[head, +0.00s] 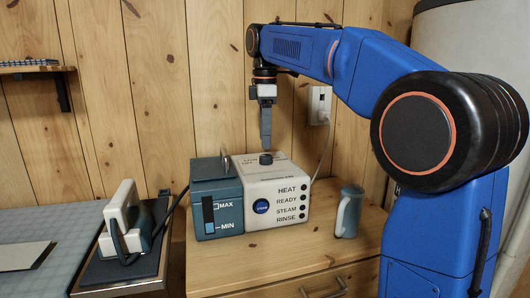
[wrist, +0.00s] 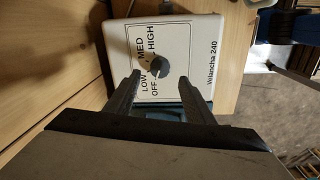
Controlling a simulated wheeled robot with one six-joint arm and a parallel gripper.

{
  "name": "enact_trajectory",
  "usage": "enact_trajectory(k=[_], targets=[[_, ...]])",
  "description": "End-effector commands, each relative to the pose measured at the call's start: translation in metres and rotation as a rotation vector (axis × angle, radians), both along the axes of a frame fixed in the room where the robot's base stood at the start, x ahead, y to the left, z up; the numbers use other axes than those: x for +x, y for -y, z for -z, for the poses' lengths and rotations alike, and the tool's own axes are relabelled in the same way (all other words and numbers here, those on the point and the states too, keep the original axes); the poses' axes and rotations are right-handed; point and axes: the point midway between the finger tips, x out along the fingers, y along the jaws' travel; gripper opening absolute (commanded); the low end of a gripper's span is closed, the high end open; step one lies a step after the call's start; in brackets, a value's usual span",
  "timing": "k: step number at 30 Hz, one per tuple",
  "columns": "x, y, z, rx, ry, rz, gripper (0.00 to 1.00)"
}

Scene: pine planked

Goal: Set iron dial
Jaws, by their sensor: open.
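The iron station (head: 278,215) is a grey and blue-green box on the wooden cabinet top. Its dark round dial (head: 266,158) sits on the top face; in the wrist view the dial (wrist: 160,67) is ringed by the labels OFF, LOW, MED and HIGH. I cannot tell clearly which label its pointer faces. My gripper (head: 266,147) points down just above the dial. In the wrist view my gripper (wrist: 160,79) is open, one finger on each side of the dial's lower edge, with nothing held. The iron (head: 127,222) rests on a stand at the left.
A wall socket (head: 319,104) with a cord is behind. A shelf (head: 38,69) is at the upper left. A gridded mat (head: 60,212) lies at the left.

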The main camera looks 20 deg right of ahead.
Motion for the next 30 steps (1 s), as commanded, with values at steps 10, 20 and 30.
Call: enact_trajectory(k=[10,20,30], targets=[[0.002,0.001,0.047,0.0,0.001,0.0,0.49],[0.003,0.001,0.055,0.0,0.001,0.0,0.49],[0.003,0.001,0.055,0.0,0.001,0.0,0.08]])
